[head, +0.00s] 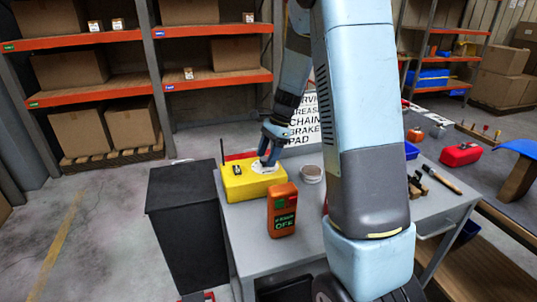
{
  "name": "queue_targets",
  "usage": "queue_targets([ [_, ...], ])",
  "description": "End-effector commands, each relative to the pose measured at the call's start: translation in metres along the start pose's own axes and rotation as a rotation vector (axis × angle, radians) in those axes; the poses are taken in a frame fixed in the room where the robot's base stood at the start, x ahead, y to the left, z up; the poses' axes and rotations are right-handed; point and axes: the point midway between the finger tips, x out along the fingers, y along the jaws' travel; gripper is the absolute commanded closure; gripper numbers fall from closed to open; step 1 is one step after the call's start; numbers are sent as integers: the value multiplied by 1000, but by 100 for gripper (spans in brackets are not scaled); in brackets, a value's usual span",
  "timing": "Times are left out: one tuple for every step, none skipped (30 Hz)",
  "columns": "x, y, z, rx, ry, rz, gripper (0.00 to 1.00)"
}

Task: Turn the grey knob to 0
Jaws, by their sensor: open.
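A yellow box (240,188) stands on the grey workbench (345,222), with a pale round dial plate (260,170) on its top. My gripper (265,163) points down over this dial, with its fingertips at or just above it. It is open. The grey knob cannot be made out; my fingers cover the middle of the dial. The dial's marks and the 0 are too small to read. I cannot tell whether my fingers touch the knob.
The box's left side carries a thin black antenna (222,152) and a small black part (237,169). An orange device (282,210) with green lettering stands close in front. A round tin (311,174) is to the right. A sign (303,122) stands behind.

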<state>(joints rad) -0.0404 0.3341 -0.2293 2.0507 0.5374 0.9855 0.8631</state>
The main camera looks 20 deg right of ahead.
Motion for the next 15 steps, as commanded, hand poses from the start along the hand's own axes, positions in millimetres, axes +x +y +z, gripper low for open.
queue_targets([
  [0, 0, 0, 0, 0, 0, 35],
  [0, 0, 0, 0, 0, 0, 35],
  [0, 0, 0, 0, 0, 0, 35],
  [0, 0, 0, 0, 0, 0, 35],
  [0, 0, 0, 0, 0, 0, 35],
  [0, 0, 0, 0, 0, 0, 37],
  [0, 0, 0, 0, 0, 0, 40],
  [0, 0, 0, 0, 0, 0, 43],
  [0, 0, 0, 0, 0, 0, 47],
  [0, 0, 0, 0, 0, 0, 50],
  [0, 0, 0, 0, 0, 0, 53],
  [0, 0, 0, 0, 0, 0, 56],
  [0, 0, 0, 0, 0, 0, 59],
  [0, 0, 0, 0, 0, 0, 62],
  [0, 0, 0, 0, 0, 0, 66],
])
